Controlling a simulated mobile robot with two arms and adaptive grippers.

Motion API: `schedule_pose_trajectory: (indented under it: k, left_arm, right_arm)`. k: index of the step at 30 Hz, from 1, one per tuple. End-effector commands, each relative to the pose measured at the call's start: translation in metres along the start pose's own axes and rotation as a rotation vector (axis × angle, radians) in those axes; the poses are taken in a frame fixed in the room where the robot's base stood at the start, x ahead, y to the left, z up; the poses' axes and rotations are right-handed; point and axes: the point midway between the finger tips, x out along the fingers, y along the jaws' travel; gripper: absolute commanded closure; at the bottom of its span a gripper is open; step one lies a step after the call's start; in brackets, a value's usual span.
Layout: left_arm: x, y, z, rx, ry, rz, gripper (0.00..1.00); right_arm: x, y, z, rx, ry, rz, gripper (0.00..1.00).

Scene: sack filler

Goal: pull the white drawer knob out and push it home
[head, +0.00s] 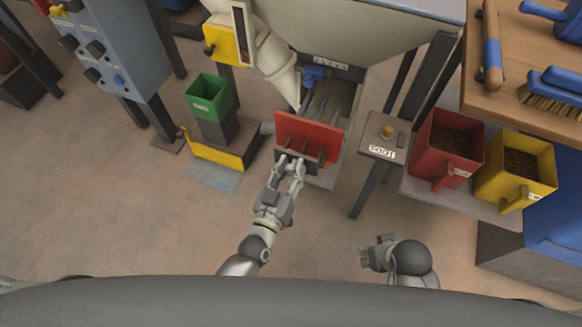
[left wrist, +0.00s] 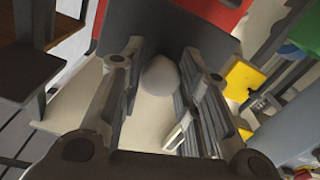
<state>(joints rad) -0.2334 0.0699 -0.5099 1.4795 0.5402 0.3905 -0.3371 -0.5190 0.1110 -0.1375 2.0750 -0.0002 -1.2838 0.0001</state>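The white drawer knob (left wrist: 160,77) shows in the left wrist view, rounded and pale, in front of a dark grey drawer front (left wrist: 165,32). My left gripper (left wrist: 163,85) is open, with one finger on each side of the knob and a visible gap at least on the left.
A post with a brass-coloured button (head: 387,132) stands right of the drawer. A red bin (head: 447,148) and a yellow bin (head: 514,169) sit further right. A green box (head: 209,98) and yellow-fronted platform (head: 217,154) are left. Floor between my arms is clear.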

Motion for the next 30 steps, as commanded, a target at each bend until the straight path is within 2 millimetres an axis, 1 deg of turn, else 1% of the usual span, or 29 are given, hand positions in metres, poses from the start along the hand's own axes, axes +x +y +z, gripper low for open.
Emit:
schedule_pose_trajectory:
  k: [1,3,12,16,20,27,30]
  left_arm:
    - [0.000,0.000,0.000,0.000,0.000,0.000,0.59]
    - [0.000,0.000,0.000,0.000,0.000,0.000,0.51]
    - [0.000,0.000,0.000,0.000,0.000,0.000,0.51]
    - [-0.008,0.000,0.001,0.000,-0.001,0.000,0.51]
    - [-0.028,0.000,0.001,0.000,-0.004,0.000,0.51]
    - [-0.079,0.000,0.001,0.000,-0.004,0.000,0.51]
    - [-0.096,0.000,0.001,0.001,-0.003,0.000,0.51]
  right_arm:
    - [0.000,0.000,0.000,0.000,0.000,0.000,0.60]
    - [0.000,0.000,0.000,0.000,0.000,0.000,0.60]
    - [-0.001,0.000,0.000,0.000,0.000,0.000,0.60]
    - [-0.001,0.000,0.000,0.000,0.000,0.000,0.60]
    - [-0.001,0.000,0.000,0.000,0.000,0.000,0.60]
    - [-0.001,0.000,0.000,0.000,0.000,0.000,0.60]
    - [-0.001,0.000,0.000,0.000,0.000,0.000,0.60]
